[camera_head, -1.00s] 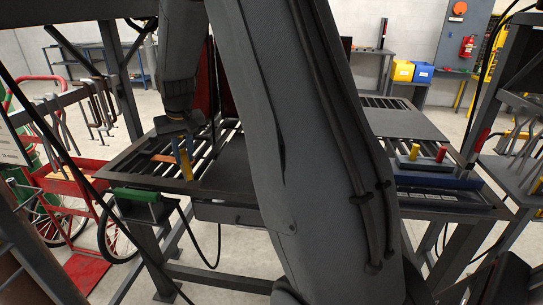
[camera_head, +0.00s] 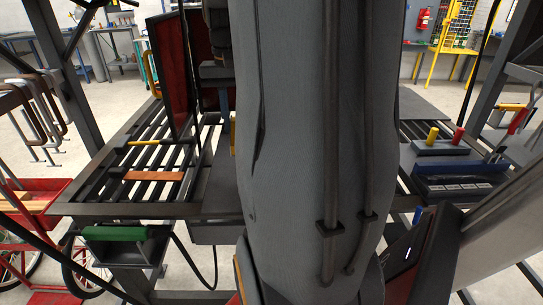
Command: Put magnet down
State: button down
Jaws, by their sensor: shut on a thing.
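My gripper (camera_head: 223,104) is in the upper middle of the head view, mostly hidden behind my own arm. A blue finger part shows, pointing down. It is shut on a narrow yellow piece (camera_head: 232,130), which looks like the magnet; only its left side shows beside the arm. The piece is over or at the dark plate in the middle of the slatted work table (camera_head: 135,209). I cannot tell whether it touches the table.
A yellow-handled tool (camera_head: 160,142) and an orange bar (camera_head: 153,176) lie on the left slats. A red panel (camera_head: 172,75) stands behind. A grey block with yellow and red knobs (camera_head: 440,147) and a blue tool (camera_head: 460,167) sit at right.

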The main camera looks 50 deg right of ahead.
aim_at(238, 154)
notch_tip(238, 154, down, 10)
jog(key=shift+r+p, duration=0.25)
jog(key=shift+p, duration=0.45)
jog(key=shift+f, duration=0.25)
jog(key=c, duration=1.6)
grip_release()
jog(key=shift+o, duration=0.2)
notch_tip(238, 154, up, 13)
jog(key=shift+s+a+f+b, duration=0.1)
jog(key=shift+f+b, duration=0.1)
jog(key=shift+b, duration=0.85)
jog(key=s+a+f+n, duration=0.1)
jog(key=a+f+n, duration=0.4)
jog(key=a+f, duration=0.3)
jog(key=s+a+f+n, duration=0.2)
jog(key=a+f+n, duration=0.3)
jog(key=a, duration=1.2)
notch_tip(238, 154, down, 4)
jog(key=shift+r+t, duration=0.25)
jog(key=shift+t, duration=0.05)
